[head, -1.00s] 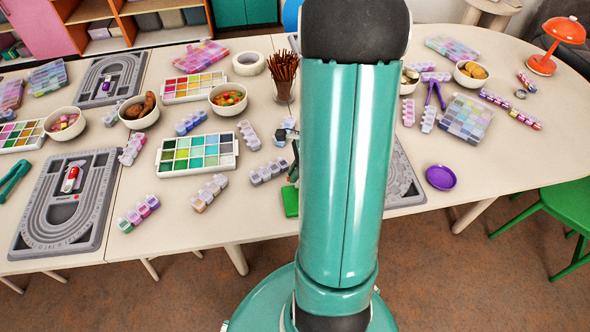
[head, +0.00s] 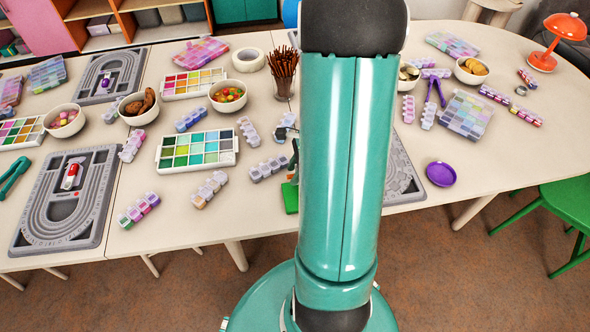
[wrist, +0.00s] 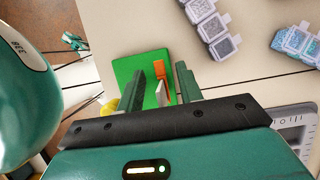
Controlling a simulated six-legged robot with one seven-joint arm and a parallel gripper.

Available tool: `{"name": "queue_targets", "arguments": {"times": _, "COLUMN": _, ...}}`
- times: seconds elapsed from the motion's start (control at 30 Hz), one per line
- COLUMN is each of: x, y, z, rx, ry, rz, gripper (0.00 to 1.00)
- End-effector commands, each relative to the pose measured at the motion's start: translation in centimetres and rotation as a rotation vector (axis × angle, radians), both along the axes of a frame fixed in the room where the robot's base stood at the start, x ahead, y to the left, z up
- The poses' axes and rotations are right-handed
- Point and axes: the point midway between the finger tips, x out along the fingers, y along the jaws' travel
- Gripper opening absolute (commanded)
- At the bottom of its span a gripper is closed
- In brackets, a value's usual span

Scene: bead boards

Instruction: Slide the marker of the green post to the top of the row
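In the wrist view, a flat green base (wrist: 128,72) lies on the table by its edge. A small upright orange piece (wrist: 160,68) stands on its right part, with a white pointed piece (wrist: 161,94) just below it in the picture. My gripper (wrist: 160,75) is open, its two dark green fingers on either side of these pieces, with gaps visible. I cannot tell which piece is the marker, or how high the fingers are. In the head view the green base (head: 290,197) shows at the table's front edge, left of my arm; my arm hides much around it.
Bead boxes lie near the base, one a clear row of lidded cups (head: 268,169). A grey bead board (head: 399,172) is right of my arm; its corner shows in the wrist view (wrist: 298,122). A pencil cup (head: 283,88) stands behind. A purple dish (head: 441,174) lies right.

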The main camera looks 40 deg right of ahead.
Motion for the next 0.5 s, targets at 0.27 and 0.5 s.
{"name": "queue_targets", "arguments": {"times": 0.27, "x": -0.6, "y": -1.2, "z": 3.3, "rx": -0.005, "ry": -0.004, "rz": 0.000, "gripper": 0.36}}
{"name": "queue_targets", "arguments": {"times": 0.5, "x": -1.8, "y": -2.9, "z": 8.2, "rx": -0.005, "ry": -0.003, "rz": 0.000, "gripper": 0.36}}
